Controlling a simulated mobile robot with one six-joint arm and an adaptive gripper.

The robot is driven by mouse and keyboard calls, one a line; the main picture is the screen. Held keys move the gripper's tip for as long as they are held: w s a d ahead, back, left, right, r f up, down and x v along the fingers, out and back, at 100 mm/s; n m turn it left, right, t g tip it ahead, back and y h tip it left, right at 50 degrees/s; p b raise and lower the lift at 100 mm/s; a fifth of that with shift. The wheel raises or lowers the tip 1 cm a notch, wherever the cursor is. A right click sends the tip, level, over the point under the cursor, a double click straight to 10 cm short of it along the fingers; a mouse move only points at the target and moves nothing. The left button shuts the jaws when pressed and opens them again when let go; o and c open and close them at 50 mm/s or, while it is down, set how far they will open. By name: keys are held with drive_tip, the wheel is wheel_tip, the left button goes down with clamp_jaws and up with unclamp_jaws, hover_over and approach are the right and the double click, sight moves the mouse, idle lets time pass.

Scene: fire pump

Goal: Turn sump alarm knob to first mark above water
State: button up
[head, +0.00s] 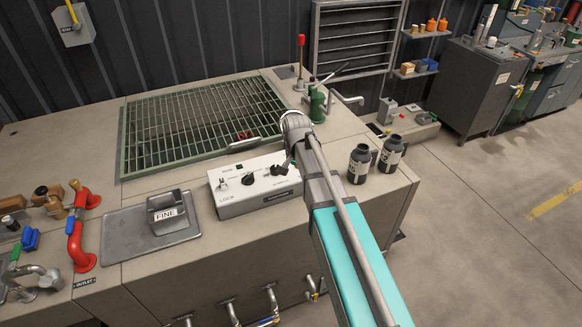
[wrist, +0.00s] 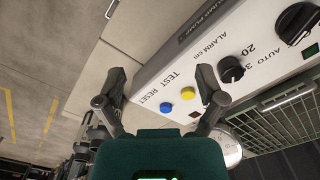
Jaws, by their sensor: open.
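The white control box (head: 255,185) stands on the grey bench in front of the sump grate. In the wrist view, its black alarm knob (wrist: 231,68) sits beside the words "ALARM cm" and printed numbers, of which 20 is legible. I cannot read its pointer setting surely. My gripper (wrist: 160,76) is open and empty. The alarm knob is to the right of both fingers, outside the jaws; contact is not visible. In the head view my arm hides part of the box's right end. The sump grate (head: 205,110) covers the pit; no water level is readable.
A yellow button (wrist: 187,93) and a blue button (wrist: 166,108) sit near the fingers, by TEST and RESET. Another black knob (wrist: 298,22) is by AUTO. Two dark bottles (head: 375,160) stand right of my arm. A red pipe (head: 78,235) and a FINE block (head: 168,212) are left.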

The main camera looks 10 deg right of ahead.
drive_tip(key=s+d+f+n+b, duration=0.2)
drive_tip(key=s+f+n+b, duration=0.1)
drive_tip(key=s, duration=0.4)
drive_tip(key=s+d+f+n+b, duration=0.2)
drive_tip(key=s+d+f+n, duration=0.1)
drive_tip(key=s, duration=0.5)
drive_tip(key=shift+s+b, duration=0.3)
drive_tip(key=shift+b, duration=0.1)
drive_tip(key=shift+s, duration=0.35)
drive_tip(key=shift+c, duration=0.2)
idle(1.7)
